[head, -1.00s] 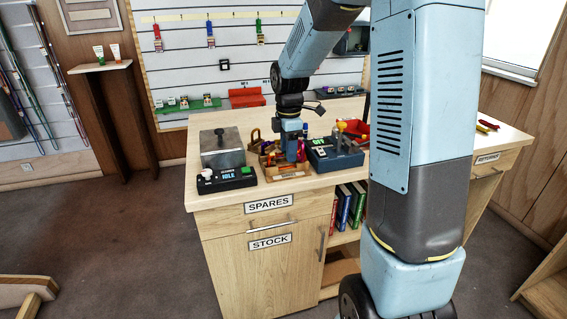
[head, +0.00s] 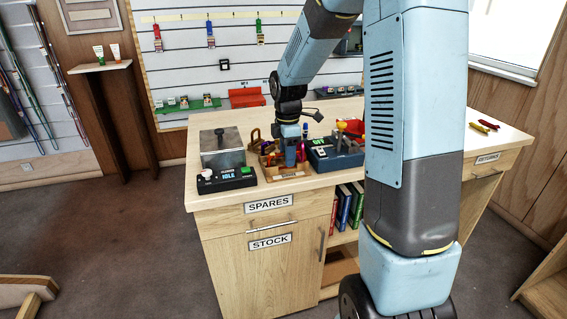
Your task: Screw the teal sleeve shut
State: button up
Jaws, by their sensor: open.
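My gripper (head: 290,160) points down over a low wooden tray (head: 288,175) at the front of the counter. Its fingers are small and partly lost among the items in the tray, but it is open. Several small coloured pieces lie in and around the tray, with a brass-coloured piece (head: 254,138) at its back left. I cannot make out the teal sleeve; it is too small or is hidden by my wrist. I cannot tell whether my fingers touch anything.
A dark box labelled IDLE with a grey metal block (head: 222,148) stands left of the tray. A blue-grey device (head: 335,154) stands close on the right, a red bin (head: 352,128) behind it. Red and yellow items (head: 485,126) lie far right. The counter's front edge is near.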

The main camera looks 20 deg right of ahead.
jog(key=shift+f, duration=0.25)
jog(key=shift+s, duration=0.65)
dwell(0.3)
jog(key=shift+r, duration=1.05)
jog(key=shift+r, duration=0.35)
